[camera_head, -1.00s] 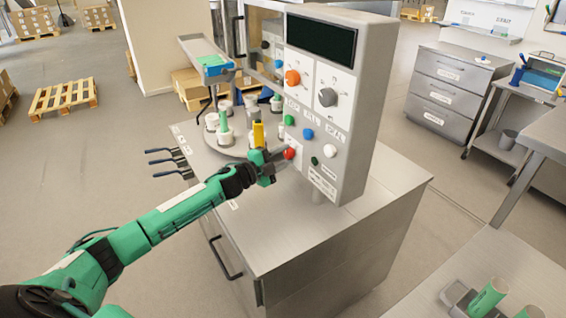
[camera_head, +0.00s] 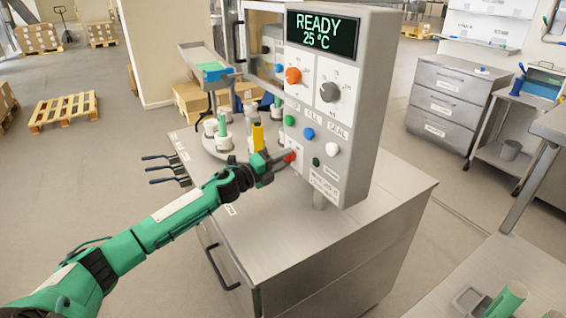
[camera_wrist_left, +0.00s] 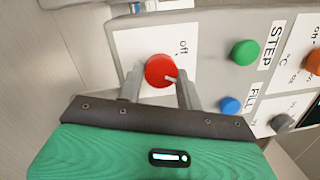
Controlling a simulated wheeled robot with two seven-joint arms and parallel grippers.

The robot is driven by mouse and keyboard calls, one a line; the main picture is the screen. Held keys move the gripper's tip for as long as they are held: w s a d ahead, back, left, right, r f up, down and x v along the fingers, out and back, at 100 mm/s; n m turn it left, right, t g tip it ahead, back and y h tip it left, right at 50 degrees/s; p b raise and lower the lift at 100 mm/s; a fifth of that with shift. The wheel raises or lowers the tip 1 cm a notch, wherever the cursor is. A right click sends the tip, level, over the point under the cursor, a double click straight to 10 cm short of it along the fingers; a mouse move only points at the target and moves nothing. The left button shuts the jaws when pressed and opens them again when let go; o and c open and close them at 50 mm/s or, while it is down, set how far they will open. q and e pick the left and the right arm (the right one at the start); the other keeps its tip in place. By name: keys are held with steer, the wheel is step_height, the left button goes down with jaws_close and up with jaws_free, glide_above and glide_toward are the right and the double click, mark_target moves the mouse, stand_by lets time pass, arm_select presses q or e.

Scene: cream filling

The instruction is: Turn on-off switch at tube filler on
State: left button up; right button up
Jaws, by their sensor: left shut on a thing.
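The tube filler's control panel (camera_head: 350,130) stands upright on a steel cabinet, and its display (camera_head: 322,33) is lit with "READY 25 °C". The red on-off switch (camera_head: 290,157) is low on the panel's left side. It also shows in the left wrist view as a round red knob (camera_wrist_left: 161,71) with a pale mark at its lower right and an "off" label beside it. My left gripper (camera_head: 283,158) is at the switch, its two fingers (camera_wrist_left: 160,88) on either side of the red knob, shut on it. My right gripper is not in view.
Green (camera_head: 289,121), blue (camera_head: 309,134) and white (camera_head: 333,148) buttons sit close above and right of the switch. A turntable with tube holders (camera_head: 222,138) stands left of the panel. A table with green tubes (camera_head: 507,298) is at lower right.

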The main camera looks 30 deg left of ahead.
arm_select(q)
steer(key=shift+f, duration=0.1)
stand_by(0.3)
steer(key=o, duration=1)
steer(key=shift+s, duration=0.2)
steer(key=b+v, duration=0.4)
steer(key=v, duration=0.9)
steer(key=shift+s+a, duration=0.15)
steer(key=shift+a, duration=0.1)
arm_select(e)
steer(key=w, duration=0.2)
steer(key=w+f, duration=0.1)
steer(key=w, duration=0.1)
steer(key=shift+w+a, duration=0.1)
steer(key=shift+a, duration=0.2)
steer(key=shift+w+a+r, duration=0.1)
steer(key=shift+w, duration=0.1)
